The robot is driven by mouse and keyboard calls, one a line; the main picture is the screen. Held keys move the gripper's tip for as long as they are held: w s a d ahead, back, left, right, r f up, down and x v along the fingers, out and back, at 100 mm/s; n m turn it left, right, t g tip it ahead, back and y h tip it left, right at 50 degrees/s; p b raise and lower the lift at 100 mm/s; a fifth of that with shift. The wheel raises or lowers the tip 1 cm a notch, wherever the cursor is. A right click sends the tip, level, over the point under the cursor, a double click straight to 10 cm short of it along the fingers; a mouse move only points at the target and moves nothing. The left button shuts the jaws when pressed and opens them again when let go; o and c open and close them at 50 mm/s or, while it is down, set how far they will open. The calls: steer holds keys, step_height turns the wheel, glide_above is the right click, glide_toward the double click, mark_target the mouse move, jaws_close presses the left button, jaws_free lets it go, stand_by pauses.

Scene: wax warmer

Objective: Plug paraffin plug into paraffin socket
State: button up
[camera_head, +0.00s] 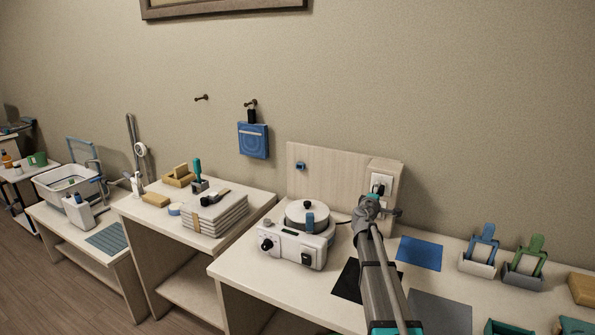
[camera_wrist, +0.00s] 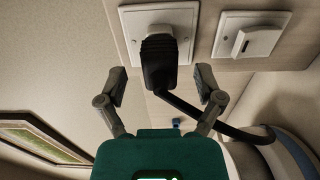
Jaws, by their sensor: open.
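The black paraffin plug (camera_wrist: 159,62) sits at the white paraffin socket (camera_wrist: 130,22) on the wooden back panel, with its front end against the socket's face. Its black cable (camera_wrist: 190,108) runs off toward the warmer. My gripper (camera_wrist: 160,82) is open, with one finger on each side of the plug and a visible gap to both. In the head view, the socket (camera_head: 377,180) shows above my gripper (camera_head: 381,203), and the plug there is mostly hidden. How deep the plug sits cannot be seen exactly. The wax warmer (camera_head: 291,249) stands to the left with its lid on.
A white rocker switch (camera_wrist: 246,42) is beside the socket. A blue mat (camera_head: 419,253), a black mat (camera_head: 351,282) and a grey mat (camera_head: 440,309) lie on the table. Blue and green holders (camera_head: 484,245) stand to the right. Stacked towels (camera_head: 215,213) are on the left table.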

steer(key=shift+v, duration=1.3)
stand_by(0.4)
steer(key=v, duration=1.2)
steer(key=s+d+f+m+g, duration=0.3)
steer(key=s+f+m+g, duration=0.3)
steer(key=s+f+m, duration=0.15)
steer(key=s+a+f+m+g+y, duration=0.1)
steer(key=s+a+f+g, duration=0.1)
steer(key=s+f, duration=0.1)
steer(key=s+a+f+m+g+y, duration=0.1)
steer(key=s+a+f+g+y, duration=0.1)
steer(key=s, duration=0.4)
steer(key=s+a+f+m+g+y, duration=0.2)
steer(key=s+a+f, duration=0.1)
steer(key=s+f, duration=0.1)
steer(key=shift+s+a+f+g, duration=0.1)
steer(key=shift+s+f+g, duration=0.2)
steer(key=shift+s+g, duration=0.1)
steer(key=s+a+f+g+y, duration=0.1)
steer(key=s+a+g+y, duration=0.1)
steer(key=s+a+y, duration=0.2)
steer(key=shift+s+a+f+g, duration=0.3)
steer(key=shift+s+a, duration=0.85)
steer(key=shift+s, duration=0.05)
stand_by(0.8)
